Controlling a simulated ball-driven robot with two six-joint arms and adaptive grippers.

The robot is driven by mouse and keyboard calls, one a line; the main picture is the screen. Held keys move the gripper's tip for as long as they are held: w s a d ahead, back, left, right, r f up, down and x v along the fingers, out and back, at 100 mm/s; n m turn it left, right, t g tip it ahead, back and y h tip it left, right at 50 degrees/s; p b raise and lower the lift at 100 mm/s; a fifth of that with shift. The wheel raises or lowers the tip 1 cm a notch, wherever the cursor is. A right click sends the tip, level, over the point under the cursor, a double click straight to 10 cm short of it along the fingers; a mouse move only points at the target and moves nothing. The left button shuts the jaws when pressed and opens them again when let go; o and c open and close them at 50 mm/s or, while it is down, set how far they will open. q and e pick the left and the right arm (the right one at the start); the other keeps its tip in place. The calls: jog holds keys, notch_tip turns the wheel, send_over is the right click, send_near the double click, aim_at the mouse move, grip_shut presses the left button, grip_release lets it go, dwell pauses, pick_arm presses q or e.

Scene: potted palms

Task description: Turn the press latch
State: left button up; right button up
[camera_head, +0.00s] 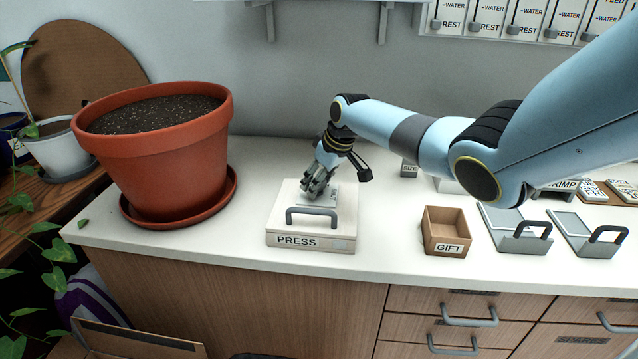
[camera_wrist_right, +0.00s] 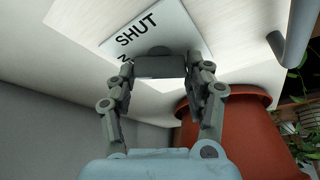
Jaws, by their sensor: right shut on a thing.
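The press (camera_head: 310,241) is a low pale wooden box on the white counter, with a grey bar handle (camera_head: 312,211) on its lid and a PRESS label in front. My right gripper (camera_head: 314,190) reaches down onto the lid behind the handle. In the right wrist view my right gripper (camera_wrist_right: 160,78) is shut on the dark grey latch (camera_wrist_right: 160,66). The latch lies at the edge of a light plate (camera_wrist_right: 152,28) that reads SHUT; another word beside it is partly covered. My left gripper is not in view.
A big terracotta pot (camera_head: 165,160) of soil stands on a saucer (camera_head: 140,218) left of the press. A GIFT box (camera_head: 446,232) and grey-handled trays (camera_head: 515,236) stand to the right. Bare counter (camera_head: 385,225) lies between press and GIFT box. Shelf brackets hang above.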

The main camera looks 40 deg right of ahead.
jog(key=n+b, duration=0.1)
jog(key=n, duration=0.1)
jog(key=n+y+b, duration=0.1)
jog(key=n+b, duration=0.1)
jog(key=shift+d+f+y, duration=0.15)
jog(key=shift+y, duration=0.15)
jog(key=shift+n+g+y+b, duration=0.4)
jog(key=shift+n+g+b, duration=0.1)
jog(key=shift+n+b, duration=0.9)
jog(key=shift+r, duration=0.2)
jog(key=o, duration=1.2)
jog(key=v, duration=1.2)
jog(key=shift+w, duration=0.1)
